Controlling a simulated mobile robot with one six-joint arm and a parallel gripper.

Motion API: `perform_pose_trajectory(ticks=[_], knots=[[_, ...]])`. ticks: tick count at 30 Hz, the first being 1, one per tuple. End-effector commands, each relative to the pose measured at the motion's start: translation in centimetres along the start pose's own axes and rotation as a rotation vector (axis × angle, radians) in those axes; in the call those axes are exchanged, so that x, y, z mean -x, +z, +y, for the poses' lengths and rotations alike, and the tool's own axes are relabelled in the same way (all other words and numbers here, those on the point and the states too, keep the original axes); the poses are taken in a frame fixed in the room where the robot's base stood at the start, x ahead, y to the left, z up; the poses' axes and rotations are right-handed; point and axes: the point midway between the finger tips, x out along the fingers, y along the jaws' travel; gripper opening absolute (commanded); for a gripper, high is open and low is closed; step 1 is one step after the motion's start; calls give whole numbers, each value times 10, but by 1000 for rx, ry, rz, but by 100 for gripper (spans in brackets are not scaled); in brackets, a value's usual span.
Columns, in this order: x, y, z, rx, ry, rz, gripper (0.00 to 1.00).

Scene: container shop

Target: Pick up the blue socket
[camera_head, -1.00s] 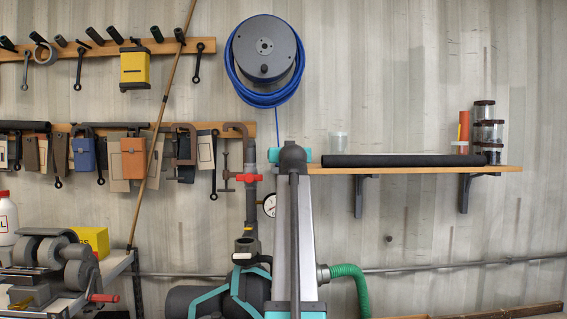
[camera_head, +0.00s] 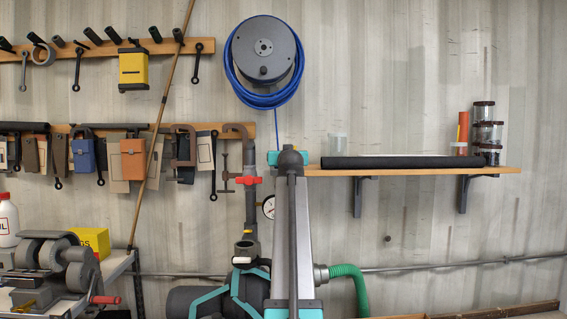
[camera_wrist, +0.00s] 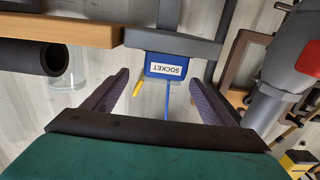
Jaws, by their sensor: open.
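The blue socket (camera_wrist: 166,66) is a small blue block with a white label reading SOCKET. In the wrist view it sits at the upper middle, against a dark grey bar. Nothing is held. In the head view I cannot make out the socket; my own arm blocks part of the wall there.
A wooden shelf (camera_head: 410,171) holds a black roll (camera_head: 400,161), a clear cup (camera_head: 338,145), an orange tube (camera_head: 463,130) and jars. A blue hose reel (camera_head: 264,60) hangs above. A pipe with a red valve (camera_head: 249,180) stands left of my arm.

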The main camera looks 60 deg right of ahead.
Motion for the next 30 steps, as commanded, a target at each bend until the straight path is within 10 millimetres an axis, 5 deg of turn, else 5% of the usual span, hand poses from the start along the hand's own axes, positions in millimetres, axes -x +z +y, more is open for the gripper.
perform_pose_trajectory(ticks=[19, 30], knots=[[-5, 0, -1, 0, -1, 0, 78], [-5, 0, -1, 0, -1, 0, 17]])
